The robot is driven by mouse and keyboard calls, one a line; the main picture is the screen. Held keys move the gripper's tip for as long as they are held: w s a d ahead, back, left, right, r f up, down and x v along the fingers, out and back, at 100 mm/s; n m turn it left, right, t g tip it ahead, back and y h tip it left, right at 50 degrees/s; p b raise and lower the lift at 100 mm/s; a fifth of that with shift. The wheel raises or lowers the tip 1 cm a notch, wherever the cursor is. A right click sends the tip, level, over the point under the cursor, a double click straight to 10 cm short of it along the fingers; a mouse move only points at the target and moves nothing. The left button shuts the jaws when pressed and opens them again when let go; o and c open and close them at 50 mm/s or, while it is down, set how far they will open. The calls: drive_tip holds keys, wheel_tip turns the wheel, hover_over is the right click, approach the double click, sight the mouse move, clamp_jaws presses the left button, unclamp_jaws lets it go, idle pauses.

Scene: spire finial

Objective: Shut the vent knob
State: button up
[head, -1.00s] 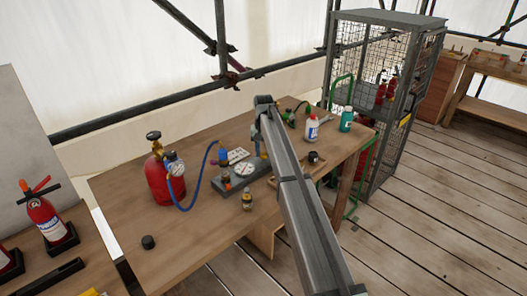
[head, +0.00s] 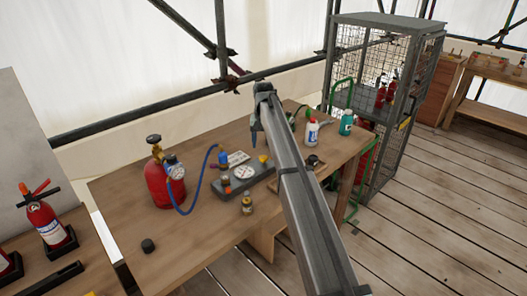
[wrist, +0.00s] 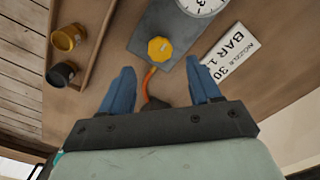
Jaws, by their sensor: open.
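A yellow lobed knob (wrist: 159,48), which I take to be the vent knob, sits on the end of a grey base plate (wrist: 172,62) in the wrist view. The plate also shows in the head view (head: 229,192), with a round white gauge (head: 243,173) on it. My gripper (wrist: 163,90) is open and empty. Its two blue fingers point towards the plate, and the knob appears between and beyond their tips, apart from them.
A red cylinder (head: 160,185) with a blue hose (head: 196,196) stands left of the plate. A small jar (head: 247,205) stands in front. Beside the plate is a wooden tray with a yellow cap (wrist: 68,38) and a black cap (wrist: 61,74). Bottles (head: 312,132) stand behind right.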

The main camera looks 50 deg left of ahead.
sight(263, 157)
wheel_tip(263, 157, up, 8)
idle(0.4)
idle(0.4)
